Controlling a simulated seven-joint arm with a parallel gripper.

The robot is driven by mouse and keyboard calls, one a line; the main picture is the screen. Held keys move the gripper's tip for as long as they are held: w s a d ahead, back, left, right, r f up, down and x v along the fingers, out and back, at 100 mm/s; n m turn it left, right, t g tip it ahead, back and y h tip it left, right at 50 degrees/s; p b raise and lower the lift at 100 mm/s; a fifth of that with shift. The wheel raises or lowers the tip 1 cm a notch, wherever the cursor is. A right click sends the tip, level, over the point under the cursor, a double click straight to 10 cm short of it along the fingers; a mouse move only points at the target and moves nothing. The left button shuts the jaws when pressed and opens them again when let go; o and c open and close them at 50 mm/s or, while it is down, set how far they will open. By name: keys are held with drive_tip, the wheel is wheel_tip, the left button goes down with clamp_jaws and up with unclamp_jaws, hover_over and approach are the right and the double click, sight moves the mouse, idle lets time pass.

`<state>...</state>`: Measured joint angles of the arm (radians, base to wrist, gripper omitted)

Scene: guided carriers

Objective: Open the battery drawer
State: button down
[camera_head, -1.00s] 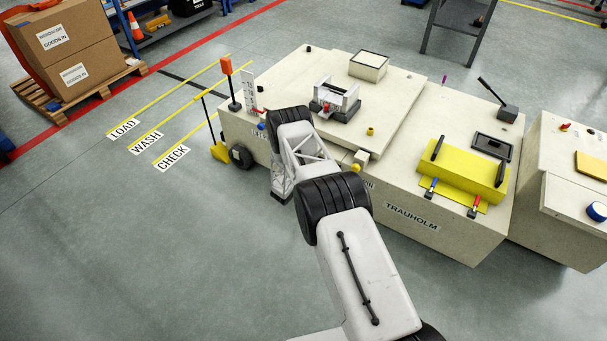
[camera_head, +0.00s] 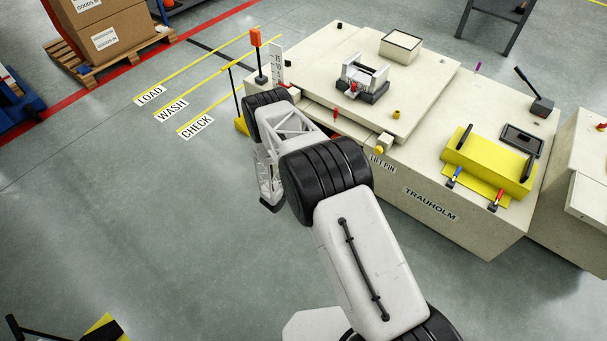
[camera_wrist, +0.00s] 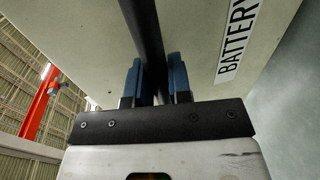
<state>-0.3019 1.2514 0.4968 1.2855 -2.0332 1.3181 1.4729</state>
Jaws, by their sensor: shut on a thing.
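In the wrist view, my gripper (camera_wrist: 158,80) has its two blue fingers closed around a dark bar handle (camera_wrist: 143,28), one finger on each side. The handle stands in front of a pale panel (camera_wrist: 192,40) with a BATTERY label (camera_wrist: 238,38), the front of the battery drawer. In the head view, my arm hides the handle and drawer front, on the near left side of the cream carrier (camera_head: 440,195). How far the drawer is out cannot be told.
A yellow block (camera_head: 490,160) with black handles sits on the carrier's right part. A clamp-like fixture (camera_head: 363,80) and an open box (camera_head: 401,45) stand on its raised plate. An orange-topped post (camera_head: 257,50) stands at its left end.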

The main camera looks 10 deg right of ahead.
drive_tip(key=shift+s+a, duration=0.45)
drive_tip(key=shift+s, duration=0.05)
drive_tip(key=c, duration=1.1)
unclamp_jaws()
drive_tip(key=shift+o, duration=0.2)
drive_tip(key=shift+a, duration=0.15)
drive_tip(key=v, duration=0.7)
drive_tip(key=shift+s+a, duration=0.2)
drive_tip(key=shift+s, duration=0.1)
drive_tip(key=shift+r, duration=0.15)
